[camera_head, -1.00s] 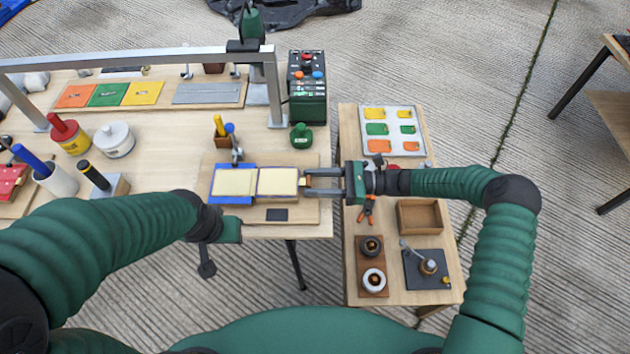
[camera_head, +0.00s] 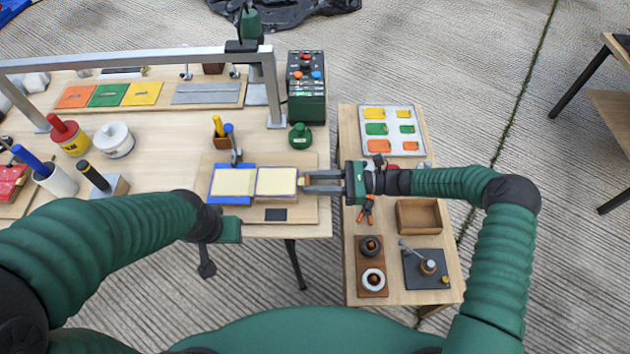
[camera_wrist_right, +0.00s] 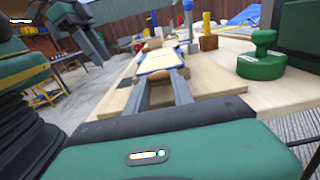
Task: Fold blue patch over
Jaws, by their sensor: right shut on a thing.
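The blue patch (camera_head: 216,194) lies on a wooden board (camera_head: 308,212), with two pale yellow panels on it. Its blue border shows around both panels. My right gripper (camera_head: 302,183) is shut on the patch's right edge, coming in from the right. In the right wrist view the fingers (camera_wrist_right: 168,84) reach to the near edge of the pale panel (camera_wrist_right: 160,61), with blue showing around it. My left gripper (camera_head: 217,238) is near the table's front edge, left of and below the patch, apart from it. Its fingertips are not clear.
A blue-handled and a yellow-handled tool (camera_head: 219,128) stand just behind the patch. A green knobbed weight (camera_head: 301,136) stands behind right. A dark flat piece (camera_head: 276,214) lies in front. A metal frame (camera_head: 150,58) spans the table's back. The side table holds a wooden tray (camera_head: 420,217).

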